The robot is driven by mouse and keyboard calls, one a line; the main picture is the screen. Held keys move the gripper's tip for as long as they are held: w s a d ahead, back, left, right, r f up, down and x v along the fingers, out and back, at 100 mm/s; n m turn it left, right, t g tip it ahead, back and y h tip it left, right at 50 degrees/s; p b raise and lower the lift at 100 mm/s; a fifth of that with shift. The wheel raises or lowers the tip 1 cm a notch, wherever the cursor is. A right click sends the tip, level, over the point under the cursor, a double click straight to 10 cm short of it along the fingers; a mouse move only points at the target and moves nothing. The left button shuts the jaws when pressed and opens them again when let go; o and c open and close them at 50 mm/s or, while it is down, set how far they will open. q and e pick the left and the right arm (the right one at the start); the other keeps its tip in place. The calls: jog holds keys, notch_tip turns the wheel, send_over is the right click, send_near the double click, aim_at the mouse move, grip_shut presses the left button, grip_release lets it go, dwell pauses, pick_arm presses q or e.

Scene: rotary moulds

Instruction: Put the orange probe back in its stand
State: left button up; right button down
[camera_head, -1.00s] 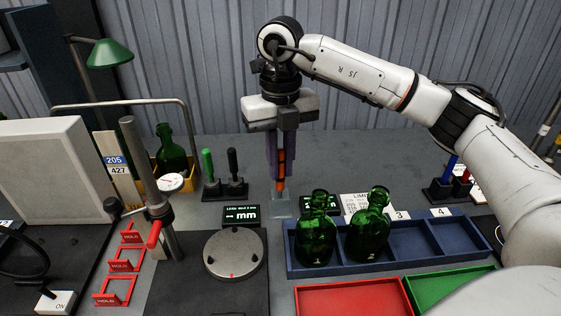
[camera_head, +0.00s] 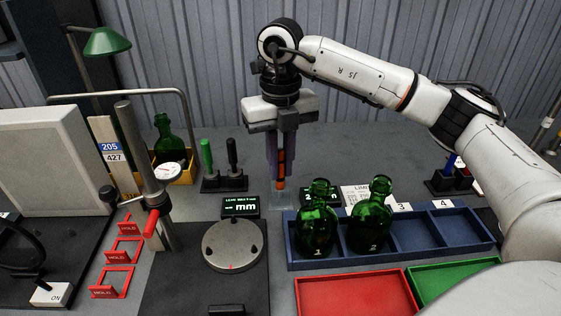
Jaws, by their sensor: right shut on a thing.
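My right gripper (camera_head: 281,178) points straight down and is shut on the orange probe (camera_head: 281,157). The probe is upright, and only strips of orange and black show between the dark purple-grey fingers. My left gripper is not in view.
A black holder (camera_head: 224,184) with a green and a black probe stands left of my right gripper. A small display (camera_head: 240,206) and a blue tray (camera_head: 400,259) with two green bottles are close by. A round turntable (camera_head: 233,250) is in front.

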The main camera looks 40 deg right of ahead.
jog(key=shift+f, duration=0.25)
jog(key=c, duration=1.6)
grip_release()
jog(key=shift+c, duration=0.2)
jog(key=shift+r, duration=0.1)
notch_tip(320, 180, up, 10)
jog(key=shift+r, duration=0.1)
